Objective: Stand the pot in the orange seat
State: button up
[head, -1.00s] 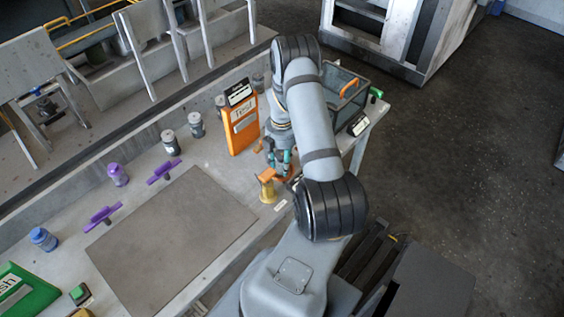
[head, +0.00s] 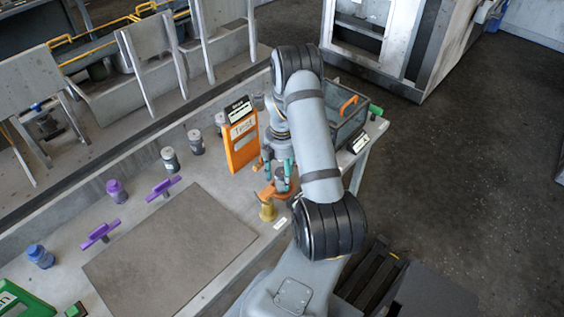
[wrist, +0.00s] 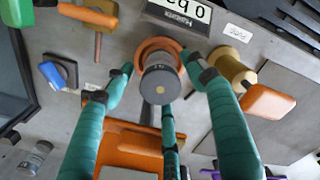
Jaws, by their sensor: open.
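The pot (wrist: 161,82) is a dark grey cylinder with a small orange dot on its top. In the wrist view it stands upright, its base inside the ring of the orange seat (wrist: 150,45); how fully it is seated is hidden. In the head view the pot (head: 281,178) shows small above the orange seat (head: 284,195), partly behind my fingers. My gripper (wrist: 163,74) has three teal fingers, spread around the pot with gaps visible on its sides. It also shows in the head view (head: 278,169), low over the bench.
A brass spool with an orange handle (head: 267,211) stands close beside the seat. An orange board (head: 241,145) stands behind, and a grey bin (head: 345,112) at the right. Several canisters and purple handles line the bench's left. The grey mat (head: 170,245) is clear.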

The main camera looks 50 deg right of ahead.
notch_tip(320, 180, up, 9)
jog(key=shift+f+b, duration=0.1)
jog(key=shift+b, duration=0.35)
